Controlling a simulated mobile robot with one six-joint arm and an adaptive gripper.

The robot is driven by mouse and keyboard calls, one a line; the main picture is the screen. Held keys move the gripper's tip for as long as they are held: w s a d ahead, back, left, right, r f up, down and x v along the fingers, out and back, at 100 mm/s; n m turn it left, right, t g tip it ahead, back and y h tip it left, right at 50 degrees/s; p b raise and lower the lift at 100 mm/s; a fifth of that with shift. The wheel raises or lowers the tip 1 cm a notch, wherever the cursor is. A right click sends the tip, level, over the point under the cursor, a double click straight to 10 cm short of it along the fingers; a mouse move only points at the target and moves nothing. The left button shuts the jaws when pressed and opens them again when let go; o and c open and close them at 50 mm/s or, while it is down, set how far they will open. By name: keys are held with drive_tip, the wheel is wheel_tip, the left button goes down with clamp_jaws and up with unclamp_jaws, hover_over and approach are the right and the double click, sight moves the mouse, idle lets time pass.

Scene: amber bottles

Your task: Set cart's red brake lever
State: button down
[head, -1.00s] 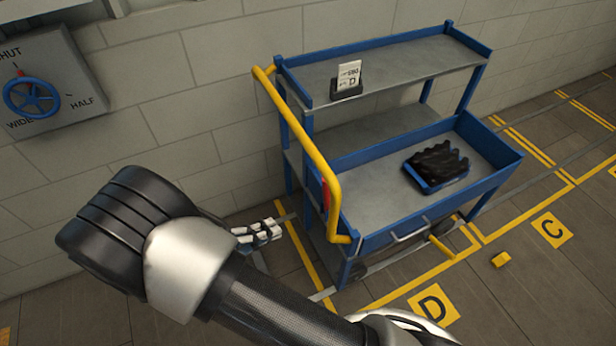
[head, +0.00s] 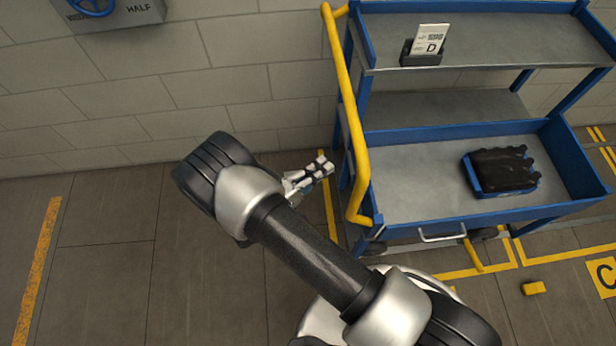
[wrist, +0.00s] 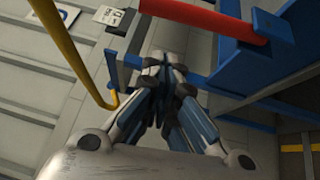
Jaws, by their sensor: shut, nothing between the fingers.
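The blue and grey cart (head: 470,212) stands against the wall at the right in the head view, with a yellow push handle (head: 347,100) on its left end. The red brake lever (wrist: 200,18) crosses the top of the wrist view as a red bar. I cannot pick it out in the head view now. My gripper (head: 324,166) is just left of the yellow handle's lower part. In the wrist view my gripper's (wrist: 168,65) fingers are together and empty, just below the red lever in the picture. I cannot tell whether they touch it.
A card holder (head: 424,52) stands on the top shelf. A blue tray of dark bottles (head: 502,172) sits on the lower deck. A yellow wedge-like block (head: 534,288) lies on the floor, right. The yellow handle (wrist: 75,50) and blue cart frame lie close around my gripper. Floor at left is clear.

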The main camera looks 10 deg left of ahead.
drive_tip(key=d, duration=0.1)
drive_tip(key=w+d, duration=0.1)
drive_tip(key=d, duration=0.3)
drive_tip(key=shift+w+d+r+b, duration=0.15)
drive_tip(key=shift+w+r+b, duration=0.15)
drive_tip(key=shift+w+b, duration=0.1)
drive_tip(key=d+p, duration=0.1)
drive_tip(key=d+r+m+g+y+p, duration=0.1)
drive_tip(key=p, duration=0.1)
drive_tip(key=w+d+g+p, duration=0.1)
drive_tip(key=d, duration=0.1)
drive_tip(key=shift+r+m+y+p, duration=0.3)
drive_tip(key=shift+r+m+y, duration=0.1)
drive_tip(key=shift+w+d+f, duration=0.1)
drive_tip(key=shift+d+f, duration=0.05)
drive_tip(key=shift+f, duration=0.05)
